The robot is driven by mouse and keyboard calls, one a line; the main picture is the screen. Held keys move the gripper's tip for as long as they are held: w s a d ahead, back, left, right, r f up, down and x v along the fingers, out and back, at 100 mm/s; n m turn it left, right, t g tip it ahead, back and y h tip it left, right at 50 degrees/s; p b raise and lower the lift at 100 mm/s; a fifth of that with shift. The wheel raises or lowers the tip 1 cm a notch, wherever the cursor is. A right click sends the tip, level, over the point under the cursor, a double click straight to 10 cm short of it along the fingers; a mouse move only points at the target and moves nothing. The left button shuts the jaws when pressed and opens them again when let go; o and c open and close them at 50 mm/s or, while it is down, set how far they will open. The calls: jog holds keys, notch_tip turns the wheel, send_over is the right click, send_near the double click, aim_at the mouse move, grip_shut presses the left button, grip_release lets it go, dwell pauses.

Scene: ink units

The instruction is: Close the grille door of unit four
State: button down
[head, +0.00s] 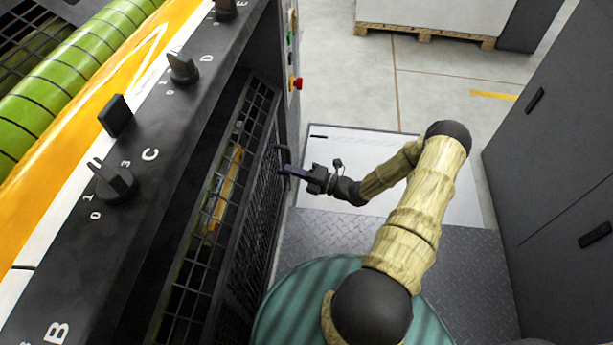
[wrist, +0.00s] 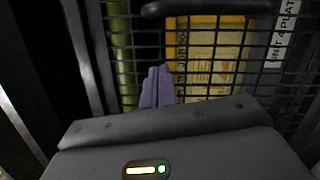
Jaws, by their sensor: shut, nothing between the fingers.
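The grille door (head: 262,200) of black wire mesh stands at the side of the press, left of my arm. In the wrist view its mesh (wrist: 255,70) fills the upper part, with a white label (wrist: 285,30) reading "UNIT 4 PLAT...". A dark bar handle (head: 283,157) sits on the door and crosses the top of the wrist view (wrist: 205,8). My gripper (head: 288,170) is shut and empty, its purple fingers (wrist: 157,88) pointing at the mesh below the handle. Whether they touch it, and how far the door stands from its frame, I cannot tell.
A yellow panel (wrist: 205,60) and green roller (wrist: 122,60) lie behind mesh. The black control ledge (head: 165,115) with knobs runs along the left. Red and green buttons (head: 294,60) are on the post.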

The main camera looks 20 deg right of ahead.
aim_at(273, 151)
jog(key=x, duration=0.3)
jog(key=shift+a+f+b, duration=0.1)
jog(key=shift+f+b, duration=0.05)
jog(key=shift+b, duration=0.25)
jog(key=shift+w+d+r+b, duration=0.15)
jog(key=shift+w+d+b, duration=0.25)
jog(key=shift+w, duration=0.2)
jog(key=shift+w+d+r+b, duration=0.1)
jog(key=shift+w+d+b, duration=0.2)
jog(key=shift+w, duration=0.3)
jog(key=shift+w+d+r, duration=0.3)
jog(key=shift+w+d, duration=0.1)
jog(key=shift+w, duration=0.15)
